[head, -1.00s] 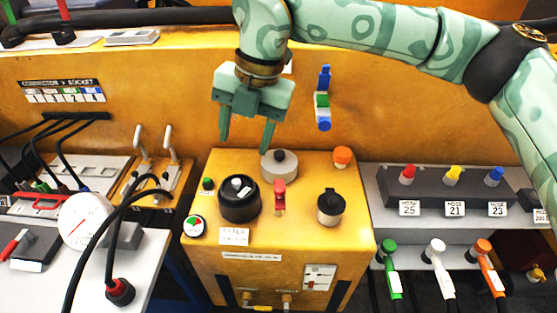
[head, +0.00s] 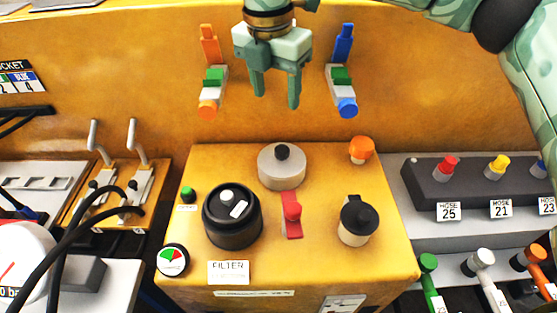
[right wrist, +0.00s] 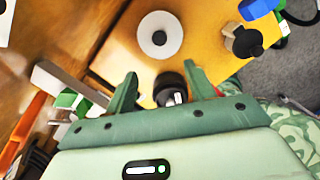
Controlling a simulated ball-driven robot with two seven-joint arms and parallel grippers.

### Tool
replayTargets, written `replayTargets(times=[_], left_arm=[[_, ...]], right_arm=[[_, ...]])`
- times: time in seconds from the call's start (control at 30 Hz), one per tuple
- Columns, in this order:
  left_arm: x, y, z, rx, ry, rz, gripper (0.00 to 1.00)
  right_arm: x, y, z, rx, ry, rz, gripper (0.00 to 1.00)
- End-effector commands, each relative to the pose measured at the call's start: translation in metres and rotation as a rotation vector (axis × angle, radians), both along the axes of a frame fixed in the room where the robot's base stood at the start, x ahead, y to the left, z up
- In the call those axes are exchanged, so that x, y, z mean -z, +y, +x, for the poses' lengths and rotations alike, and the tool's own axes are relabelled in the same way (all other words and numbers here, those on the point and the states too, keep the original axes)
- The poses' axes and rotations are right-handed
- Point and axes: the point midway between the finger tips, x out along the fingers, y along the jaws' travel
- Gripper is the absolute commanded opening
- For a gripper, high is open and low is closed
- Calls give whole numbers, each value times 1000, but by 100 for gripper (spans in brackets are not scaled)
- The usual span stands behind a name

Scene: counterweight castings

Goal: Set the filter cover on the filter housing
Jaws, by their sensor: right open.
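The filter cover, a light grey disc with a black knob (head: 281,172), lies flat on the yellow console's top. The filter housing (head: 232,222) is the black round pot left of and nearer than the cover, behind the FILTER label; a white part shows inside it. My right gripper (head: 276,100) is open and empty, above and behind the cover, with its fingers pointing down. In the right wrist view its two fingers (right wrist: 161,88) are apart. A grey disc that looks like the cover (right wrist: 160,36) lies beyond them. My left gripper is out of view.
A red switch (head: 292,214) and a black-topped cup (head: 357,220) stand right of the housing. An orange knob (head: 361,149) is at the back right. Two coloured levers (head: 214,78) (head: 342,78) stick out of the rear wall on either side of my gripper.

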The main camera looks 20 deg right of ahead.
Motion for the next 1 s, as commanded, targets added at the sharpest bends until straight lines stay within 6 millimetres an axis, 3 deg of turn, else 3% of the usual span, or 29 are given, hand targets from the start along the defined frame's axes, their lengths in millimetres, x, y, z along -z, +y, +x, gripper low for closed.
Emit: replayTargets(times=[0.33, 0.67, 0.9, 1.0], left_arm=[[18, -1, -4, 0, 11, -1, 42], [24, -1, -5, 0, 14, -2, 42], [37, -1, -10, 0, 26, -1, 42], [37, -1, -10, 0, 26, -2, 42]], right_arm=[[82, -8, 6, -1, 4, 0, 54], [110, -11, 10, -1, 2, 1, 54], [148, -16, 16, 0, 5, 1, 54], [153, -16, 16, 0, 1, 1, 54]])
